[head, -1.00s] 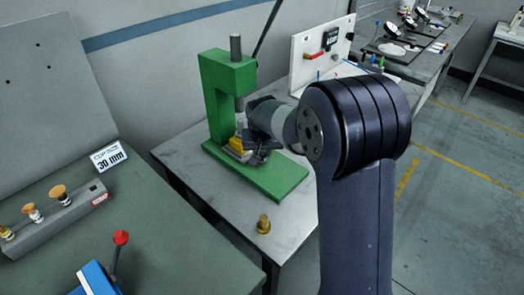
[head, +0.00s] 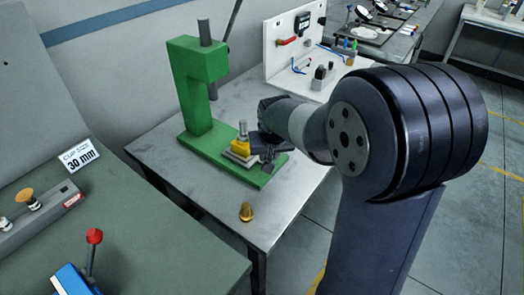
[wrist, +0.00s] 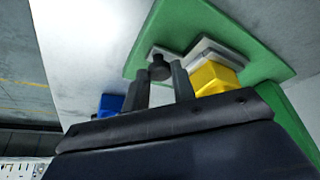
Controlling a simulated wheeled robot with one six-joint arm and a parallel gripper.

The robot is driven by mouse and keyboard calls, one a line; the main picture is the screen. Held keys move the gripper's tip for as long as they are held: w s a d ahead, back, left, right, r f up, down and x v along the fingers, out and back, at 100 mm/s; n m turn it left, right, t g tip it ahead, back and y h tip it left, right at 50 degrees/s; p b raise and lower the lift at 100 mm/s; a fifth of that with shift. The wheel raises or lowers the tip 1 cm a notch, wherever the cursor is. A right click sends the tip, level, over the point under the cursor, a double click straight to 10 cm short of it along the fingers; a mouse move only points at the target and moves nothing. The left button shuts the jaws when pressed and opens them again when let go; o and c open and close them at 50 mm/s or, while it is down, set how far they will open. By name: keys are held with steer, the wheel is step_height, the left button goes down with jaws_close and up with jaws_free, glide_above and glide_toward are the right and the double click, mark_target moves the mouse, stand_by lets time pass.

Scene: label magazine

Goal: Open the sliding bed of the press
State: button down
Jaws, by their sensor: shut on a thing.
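The green press (head: 190,85) stands on a grey table, its ram (head: 212,90) raised. Its sliding bed (head: 238,159) is a light grey plate on the green base, carrying a yellow block (head: 240,147) with a metal piece upright on it. The bed sits out in front of the ram, toward the base's free end. My gripper (head: 266,150) is low over that end. In the wrist view its two fingers stand either side of the bed's dark knob (wrist: 160,70), shut on it. The yellow block also shows in the wrist view (wrist: 213,80).
A white panel (head: 290,55) with small tools stands behind. At left, a bench holds a red-knobbed lever (head: 94,240) and a cup-size sign (head: 78,157).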

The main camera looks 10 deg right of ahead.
steer(key=c, duration=1.2)
jaws_free()
steer(key=shift+o, duration=0.2)
steer(key=v, duration=1)
steer(key=shift+s+r, duration=0.2)
steer(key=shift+r, duration=0.15)
